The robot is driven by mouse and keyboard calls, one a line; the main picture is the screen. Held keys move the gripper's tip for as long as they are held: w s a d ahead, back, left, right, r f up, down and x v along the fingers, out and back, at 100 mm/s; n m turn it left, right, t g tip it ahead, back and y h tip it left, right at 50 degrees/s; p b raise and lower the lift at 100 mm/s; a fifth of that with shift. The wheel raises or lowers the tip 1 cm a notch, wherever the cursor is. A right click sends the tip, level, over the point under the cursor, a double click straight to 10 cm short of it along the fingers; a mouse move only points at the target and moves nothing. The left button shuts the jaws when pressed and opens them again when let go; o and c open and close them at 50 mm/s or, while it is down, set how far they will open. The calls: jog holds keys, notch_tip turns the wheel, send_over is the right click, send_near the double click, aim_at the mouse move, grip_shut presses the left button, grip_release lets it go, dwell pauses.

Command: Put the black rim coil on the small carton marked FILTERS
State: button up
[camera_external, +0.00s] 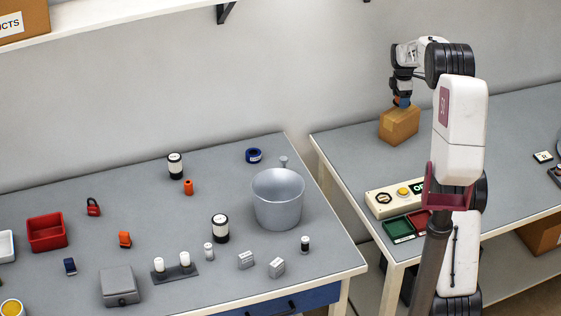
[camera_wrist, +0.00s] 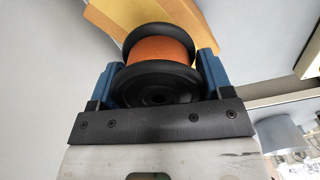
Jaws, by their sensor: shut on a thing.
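The black rim coil (camera_wrist: 160,48), with two black rims and an orange winding, sits between the blue fingers of my gripper (camera_wrist: 161,60) in the wrist view. The gripper is shut on it. In the external view the coil (camera_external: 404,104) shows as a small orange and dark patch, mostly hidden by my gripper (camera_external: 402,99). It is right at the top of a small brown carton (camera_external: 399,128); I cannot tell if it touches. The carton also shows behind the coil in the wrist view (camera_wrist: 104,22). No lettering is readable on it.
The carton stands on the right table near the wall. In front of it are a control box (camera_external: 386,201) with a yellow button and green and red trays (camera_external: 398,229). The left table holds a grey bucket (camera_external: 278,200) and several small items. A gap separates the tables.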

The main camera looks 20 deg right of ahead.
aim_at(399, 111)
jog(key=shift+f, duration=1.7)
jog(key=shift+f, duration=0.15)
jog(key=o, duration=1)
notch_tip(399, 111, up, 12)
jog(key=shift+r, duration=0.15)
